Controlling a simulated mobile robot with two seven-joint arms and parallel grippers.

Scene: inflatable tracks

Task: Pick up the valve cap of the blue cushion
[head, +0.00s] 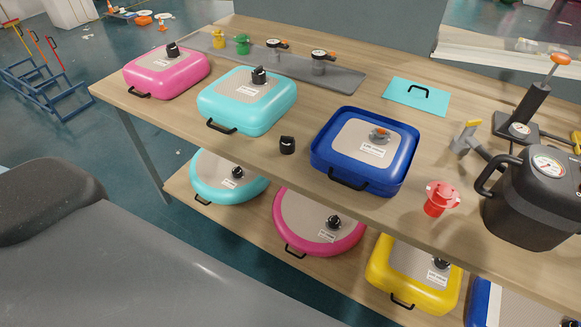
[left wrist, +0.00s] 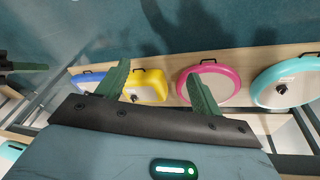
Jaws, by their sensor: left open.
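The blue cushion (head: 326,173) is a square one with a grey-beige top and a black handle, on the table right of centre in the head view. Its valve (head: 379,135) shows grey and orange, with no black cap on it. A loose black valve cap (head: 287,145) stands on the bare tabletop to the left of the blue cushion, apart from it. My left gripper (left wrist: 157,84) is open and empty in the left wrist view, with its two green fingers wide apart.
Pink (head: 165,83) and turquoise (head: 247,112) cushions stand to the left on the table. A red cup-like part (head: 440,198) and a dark gauge pot (head: 535,205) are at the right. Several cushions lie on the lower shelf (head: 183,207). The tabletop around the cap is clear.

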